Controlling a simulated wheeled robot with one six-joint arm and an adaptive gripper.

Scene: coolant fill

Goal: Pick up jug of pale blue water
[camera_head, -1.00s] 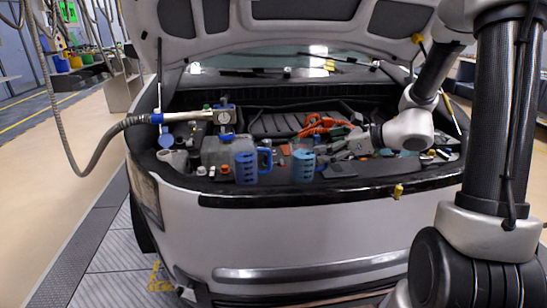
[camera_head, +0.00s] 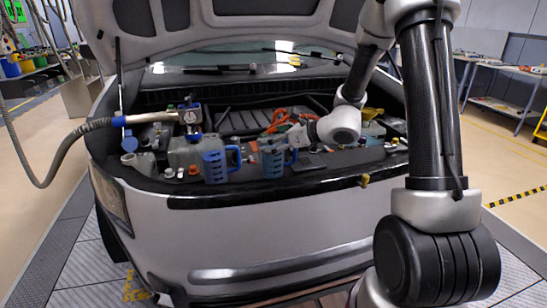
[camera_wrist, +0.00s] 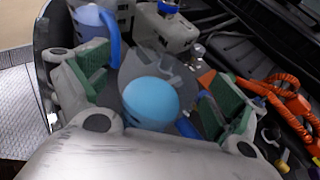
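The jug of pale blue water (camera_head: 272,164) stands at the front edge of the open engine bay. In the wrist view I look down into this clear jug (camera_wrist: 151,98), with a round pale blue water surface. My gripper (camera_head: 288,140) reaches it from the right. In the wrist view my gripper (camera_wrist: 155,98) is open, with green-padded fingers on either side of the jug. I cannot tell whether a pad touches it.
A second jug with darker blue contents (camera_head: 215,166) and a blue handle stands just left. A filler hose (camera_head: 75,138) ends in a nozzle above the reservoir. Orange cables (camera_wrist: 275,92) lie right of the gripper. The raised hood (camera_head: 225,35) is overhead.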

